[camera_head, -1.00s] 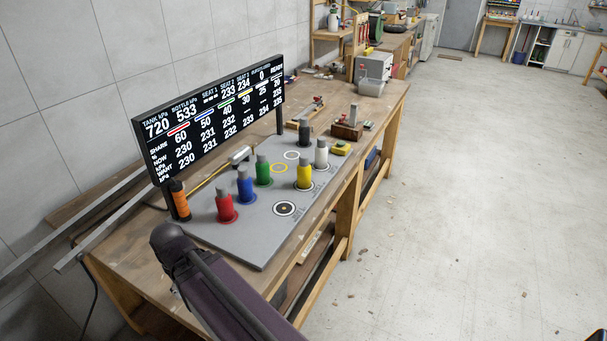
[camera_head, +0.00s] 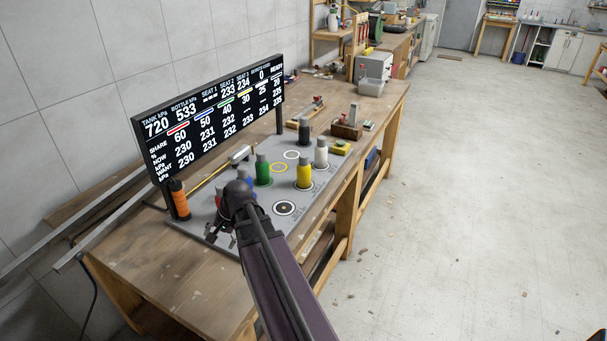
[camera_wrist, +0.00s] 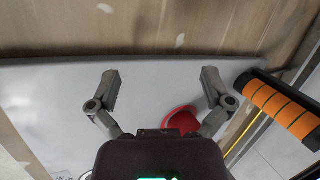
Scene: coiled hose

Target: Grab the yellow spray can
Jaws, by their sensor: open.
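The yellow spray can (camera_head: 304,174) stands upright on the grey board (camera_head: 262,228), right of the green can (camera_head: 263,170). It is not seen in the wrist view. My gripper (camera_wrist: 160,75) is open, its two fingers spread, with only the board and wooden bench between the tips. In the head view it is over the board's near left part, well left of the yellow can, and partly hidden by my arm. The red can (camera_wrist: 183,119) shows behind my right finger in the wrist view, partly covered by my gripper.
White (camera_head: 321,154) and black (camera_head: 305,133) cans stand beyond the yellow one. A display board (camera_head: 215,115) rises along the wall side. An orange-wrapped cylinder (camera_wrist: 285,108) is near my right finger. A target ring (camera_head: 284,208) lies free on the board.

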